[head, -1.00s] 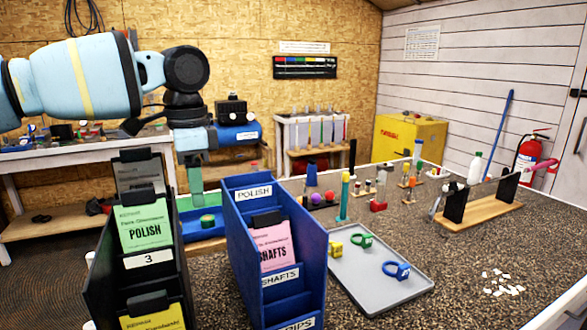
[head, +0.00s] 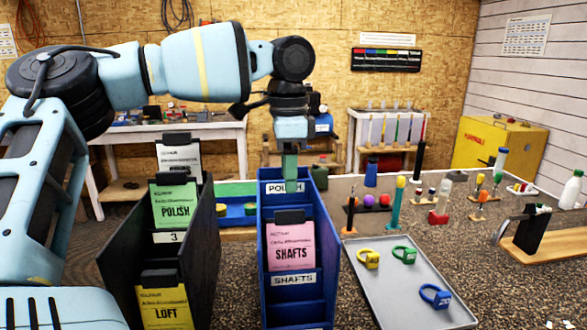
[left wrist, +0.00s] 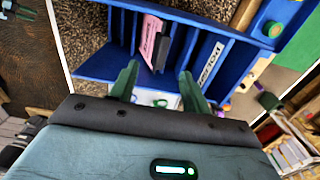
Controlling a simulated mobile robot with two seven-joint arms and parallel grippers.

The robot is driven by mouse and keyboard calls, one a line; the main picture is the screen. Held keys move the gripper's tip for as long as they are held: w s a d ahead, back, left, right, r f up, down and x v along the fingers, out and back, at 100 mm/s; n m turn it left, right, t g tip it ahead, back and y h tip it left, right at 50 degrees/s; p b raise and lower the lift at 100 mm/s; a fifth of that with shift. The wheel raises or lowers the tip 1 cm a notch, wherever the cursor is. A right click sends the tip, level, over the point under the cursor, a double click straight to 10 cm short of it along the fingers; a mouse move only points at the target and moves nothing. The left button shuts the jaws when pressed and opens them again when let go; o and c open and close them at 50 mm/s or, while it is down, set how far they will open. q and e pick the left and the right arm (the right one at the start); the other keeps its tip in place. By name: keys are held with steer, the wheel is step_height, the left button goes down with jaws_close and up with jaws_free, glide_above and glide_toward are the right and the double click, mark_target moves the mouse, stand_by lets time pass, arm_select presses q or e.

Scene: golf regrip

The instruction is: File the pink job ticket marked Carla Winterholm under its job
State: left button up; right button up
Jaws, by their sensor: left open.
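A pink ticket (head: 287,245) with a black clip on its top edge stands in the blue stepped file (head: 330,262), behind the SHAFTS label (head: 293,280). Its large word reads SHAFTS; the name line is too small to read surely. The POLISH label (head: 286,188) is on the divider behind it. My left gripper (head: 291,184) points down at the file's POLISH end, behind the pink ticket, its fingers partly covering that label. In the left wrist view the gripper (left wrist: 158,88) is open and empty, with the pink ticket (left wrist: 150,36) beyond the fingertips. My right gripper is not in view.
A black file (head: 205,235) left of the blue one holds a white, a green POLISH (head: 174,206) and a yellow LOFT ticket (head: 165,308). A grey tray (head: 395,300) with coloured clamps lies to the right. A blue tray (head: 237,222) sits behind, between the files.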

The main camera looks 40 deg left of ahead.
mark_target(290, 211)
arm_select(q)
steer(key=shift+f, duration=0.45)
step_height(290, 211, down, 6)
steer(key=shift+r, duration=0.25)
steer(key=shift+f, duration=0.6)
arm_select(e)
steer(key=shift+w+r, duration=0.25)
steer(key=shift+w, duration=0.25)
arm_select(q)
steer(key=shift+c, duration=0.5)
